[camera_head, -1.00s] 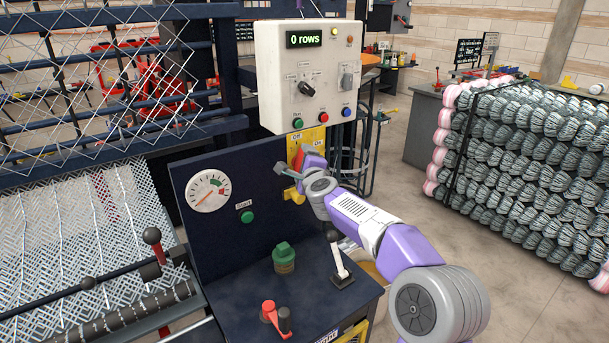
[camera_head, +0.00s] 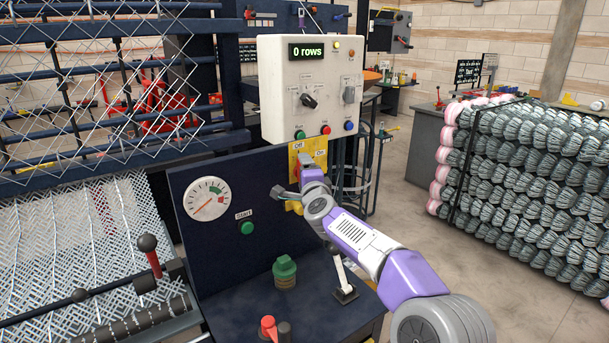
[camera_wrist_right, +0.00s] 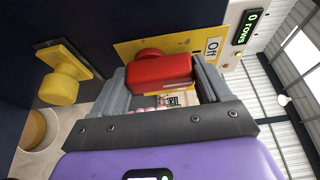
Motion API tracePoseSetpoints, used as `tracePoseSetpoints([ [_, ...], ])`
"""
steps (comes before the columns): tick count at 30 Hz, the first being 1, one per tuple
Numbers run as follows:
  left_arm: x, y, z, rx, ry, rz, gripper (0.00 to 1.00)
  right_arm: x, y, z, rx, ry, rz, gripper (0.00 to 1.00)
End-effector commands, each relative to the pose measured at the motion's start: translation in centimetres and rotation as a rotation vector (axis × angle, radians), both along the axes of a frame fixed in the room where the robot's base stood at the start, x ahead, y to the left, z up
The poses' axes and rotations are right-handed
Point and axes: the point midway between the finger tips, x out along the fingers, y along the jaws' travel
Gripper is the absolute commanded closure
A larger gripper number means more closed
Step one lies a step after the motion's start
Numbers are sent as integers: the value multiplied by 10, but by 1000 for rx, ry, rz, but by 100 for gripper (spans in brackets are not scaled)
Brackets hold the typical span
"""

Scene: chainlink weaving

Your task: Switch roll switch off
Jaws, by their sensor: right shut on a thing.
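The red roll switch handle (camera_wrist_right: 162,70) is between the two grey fingers of my right gripper (camera_wrist_right: 163,85) in the right wrist view, with the fingers closed on it. It sits on a yellow plate (camera_wrist_right: 125,48) marked Off. In the head view the yellow plate (camera_head: 308,147) with Off and On labels is on the front of the machine, below the white control box. My right gripper (camera_head: 303,168) is at its lower part and hides most of the handle there. My left gripper is not in view.
The white control box (camera_head: 270,90) reads "0 rows". A yellow knob (camera_wrist_right: 62,78) lies beside the gripper in the wrist view. Below are a green Start button (camera_head: 247,228), a green knob (camera_head: 285,270) and a white lever (camera_head: 342,275). Wire rolls (camera_head: 530,150) stand at right.

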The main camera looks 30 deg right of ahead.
Motion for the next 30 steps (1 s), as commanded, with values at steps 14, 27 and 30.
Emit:
tracePoseSetpoints([
  [14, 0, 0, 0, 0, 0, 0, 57, 0, -1, 0, -4, 0, -2, 0],
  [27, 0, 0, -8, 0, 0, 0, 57, -47, 13, 0, -4, -1, -3, 0],
  [30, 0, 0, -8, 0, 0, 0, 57, -59, 17, 0, -4, 0, -3, 0],
])
